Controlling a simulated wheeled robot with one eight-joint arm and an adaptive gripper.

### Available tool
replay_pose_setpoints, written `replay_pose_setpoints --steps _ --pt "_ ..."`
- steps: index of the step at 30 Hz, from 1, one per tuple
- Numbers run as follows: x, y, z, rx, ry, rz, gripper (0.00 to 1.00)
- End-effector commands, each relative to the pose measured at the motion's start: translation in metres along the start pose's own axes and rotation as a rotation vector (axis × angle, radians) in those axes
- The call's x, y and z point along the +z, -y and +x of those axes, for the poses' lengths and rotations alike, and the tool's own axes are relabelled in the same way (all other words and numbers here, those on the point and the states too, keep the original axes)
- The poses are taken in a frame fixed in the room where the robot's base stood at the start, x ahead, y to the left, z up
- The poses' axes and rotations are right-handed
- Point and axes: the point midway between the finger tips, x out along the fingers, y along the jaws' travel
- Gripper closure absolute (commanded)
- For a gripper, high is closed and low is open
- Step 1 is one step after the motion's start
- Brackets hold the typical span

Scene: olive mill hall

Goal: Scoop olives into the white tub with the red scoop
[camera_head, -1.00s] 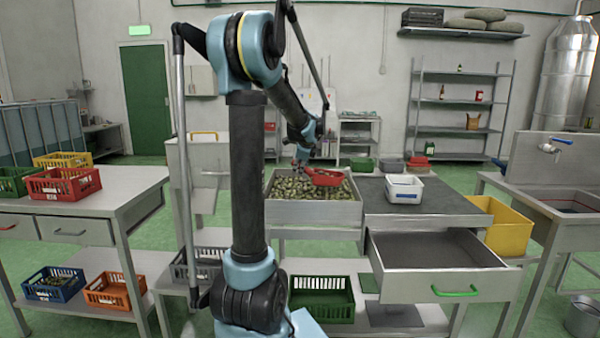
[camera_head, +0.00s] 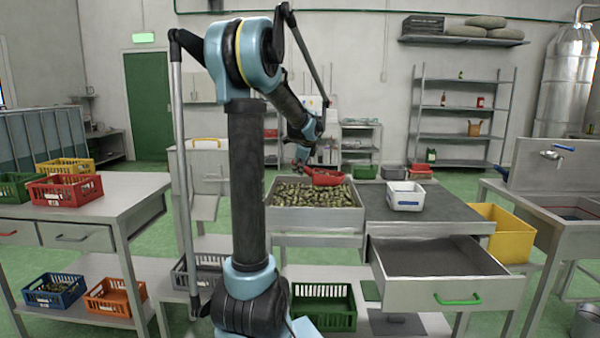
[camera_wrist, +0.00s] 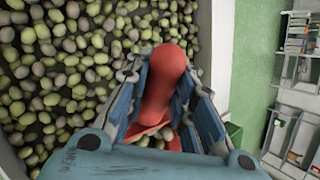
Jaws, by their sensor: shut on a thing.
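My gripper (camera_wrist: 165,95) is shut on the handle of the red scoop (camera_wrist: 166,75). In the head view the red scoop (camera_head: 326,177) is over the back part of the olive bin, close to the olives. In the wrist view some olives show beside the scoop's red bowl, largely hidden by my fingers; I cannot tell whether they lie in it. The olives (camera_head: 308,194) fill a grey metal bin (camera_head: 315,219). The white tub (camera_head: 405,195) stands upright on the dark worktop, to the right of the bin.
The dark worktop (camera_head: 445,205) is clear around the tub. Below it a drawer (camera_head: 440,290) with a green handle stands open and looks empty. A yellow crate (camera_head: 505,232) is at the right. Colored crates sit on the left bench (camera_head: 120,195).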

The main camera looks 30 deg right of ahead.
Motion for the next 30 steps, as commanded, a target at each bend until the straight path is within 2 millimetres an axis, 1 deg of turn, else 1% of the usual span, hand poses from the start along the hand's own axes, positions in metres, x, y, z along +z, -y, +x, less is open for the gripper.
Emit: replay_pose_setpoints --steps 30 --pt "0.016 0.012 -0.023 0.0 0.0 -0.001 1.0"
